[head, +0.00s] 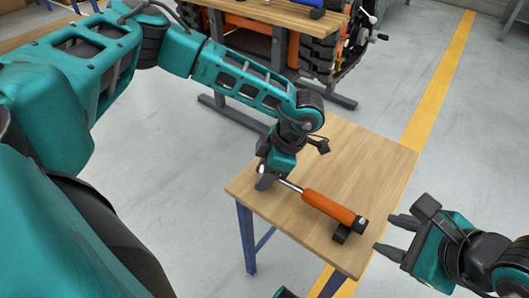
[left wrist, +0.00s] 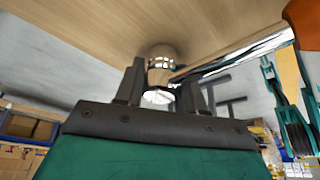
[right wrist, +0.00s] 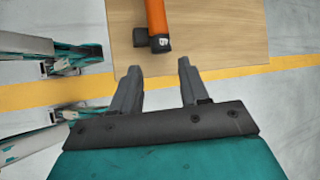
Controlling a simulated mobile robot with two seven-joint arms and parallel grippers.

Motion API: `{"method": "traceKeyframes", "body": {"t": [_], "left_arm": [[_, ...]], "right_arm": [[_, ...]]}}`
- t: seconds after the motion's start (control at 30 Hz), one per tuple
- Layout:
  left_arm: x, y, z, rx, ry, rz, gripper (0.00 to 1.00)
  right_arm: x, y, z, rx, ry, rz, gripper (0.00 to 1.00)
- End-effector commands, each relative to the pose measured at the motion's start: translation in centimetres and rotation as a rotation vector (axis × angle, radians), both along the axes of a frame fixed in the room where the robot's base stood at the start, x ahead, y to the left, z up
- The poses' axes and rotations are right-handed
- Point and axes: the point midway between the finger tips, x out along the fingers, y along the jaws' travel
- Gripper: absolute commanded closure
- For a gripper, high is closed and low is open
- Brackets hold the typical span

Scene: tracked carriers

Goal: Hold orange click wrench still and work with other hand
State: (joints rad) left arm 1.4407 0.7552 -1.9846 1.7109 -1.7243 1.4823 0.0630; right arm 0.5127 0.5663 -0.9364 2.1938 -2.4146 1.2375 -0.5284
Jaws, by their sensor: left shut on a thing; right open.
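The orange click wrench (head: 330,206) lies across the small wooden table, its silver shaft toward the left and its dark handle end at the right. My left gripper (head: 265,180) is shut on the head end of the wrench; in the left wrist view the fingers (left wrist: 160,90) stand on both sides of the round head, and the shaft (left wrist: 230,60) runs off to the right. My right gripper (head: 392,236) is open and empty off the table's right edge. In the right wrist view its fingers (right wrist: 158,85) point toward the wrench's handle end (right wrist: 157,30), apart from it.
The wooden table (head: 370,150) has blue legs and is otherwise mostly bare. A small dark block (head: 341,234) is at the handle end. Behind stands a workbench (head: 270,15) beside an orange and black tracked machine (head: 345,45). A yellow line (head: 440,80) runs along the grey floor.

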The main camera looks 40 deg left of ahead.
Motion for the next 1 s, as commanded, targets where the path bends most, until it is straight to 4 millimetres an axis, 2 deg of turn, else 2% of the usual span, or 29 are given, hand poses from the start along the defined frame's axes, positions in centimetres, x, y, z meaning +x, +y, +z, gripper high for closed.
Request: {"method": "traceKeyframes", "body": {"t": [0.6, 1.0], "left_arm": [[0.0, 0.0, 0.0, -0.001, -0.001, 0.0, 1.0], [0.0, 0.0, 0.0, -0.001, -0.001, 0.001, 1.0]], "right_arm": [[2.0, 3.6, -4.7, 0.0, -0.003, -0.003, 0.55], [2.2, 4.0, -5.2, 0.001, -0.004, -0.003, 0.55]]}}
